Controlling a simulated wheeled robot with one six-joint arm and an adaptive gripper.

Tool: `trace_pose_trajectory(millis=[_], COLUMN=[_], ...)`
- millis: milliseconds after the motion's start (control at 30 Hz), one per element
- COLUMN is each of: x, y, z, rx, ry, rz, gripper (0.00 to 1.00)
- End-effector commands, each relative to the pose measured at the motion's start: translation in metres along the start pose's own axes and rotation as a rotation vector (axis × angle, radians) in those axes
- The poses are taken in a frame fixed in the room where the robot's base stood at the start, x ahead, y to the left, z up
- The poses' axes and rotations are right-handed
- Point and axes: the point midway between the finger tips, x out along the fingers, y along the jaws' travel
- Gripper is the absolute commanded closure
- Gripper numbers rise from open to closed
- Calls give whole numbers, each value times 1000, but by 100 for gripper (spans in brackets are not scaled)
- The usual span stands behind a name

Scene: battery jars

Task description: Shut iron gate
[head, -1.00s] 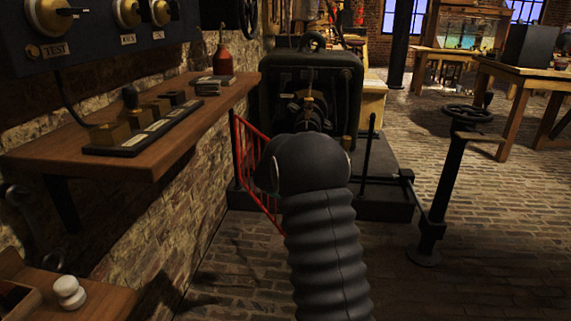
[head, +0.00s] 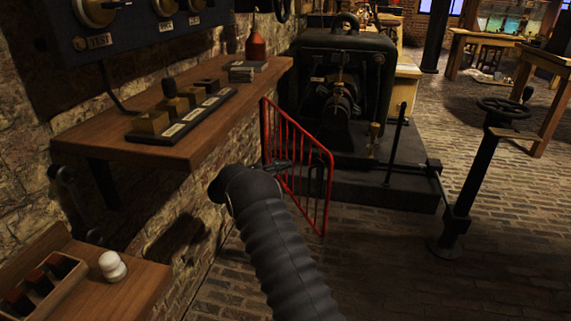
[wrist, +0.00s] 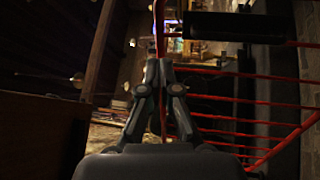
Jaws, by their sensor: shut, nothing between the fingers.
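The red iron gate (head: 300,165) stands in the middle of the head view, beside the brick wall and in front of the dark machine. It is a barred panel swung out at an angle from its wall-side post. My gripper (head: 285,166) is at the gate's bars near its wall side, partly hidden by my own arm. In the wrist view the gripper (wrist: 161,65) is shut, and red bars of the gate (wrist: 260,121) run close beside and behind its fingers. I cannot tell whether the fingers touch the bars.
A wooden shelf (head: 232,97) with brass switches juts from the wall above my arm. A dark machine (head: 340,85) on a plinth stands behind the gate. A black handwheel post (head: 465,185) stands to the right. The brick floor (head: 385,265) between is clear.

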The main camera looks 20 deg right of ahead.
Motion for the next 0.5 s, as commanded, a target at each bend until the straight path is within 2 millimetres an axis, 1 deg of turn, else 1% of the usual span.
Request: trace_pose_trajectory(millis=[33, 100, 400, 500], x=[11, 25, 79, 93], y=[1, 0, 0, 0], z=[1, 1, 1, 1], rx=[-1, -2, -2, -2], ry=[-3, -3, -2, -3], rz=[0, -1, -2, -2], gripper=[100, 100, 100, 100])
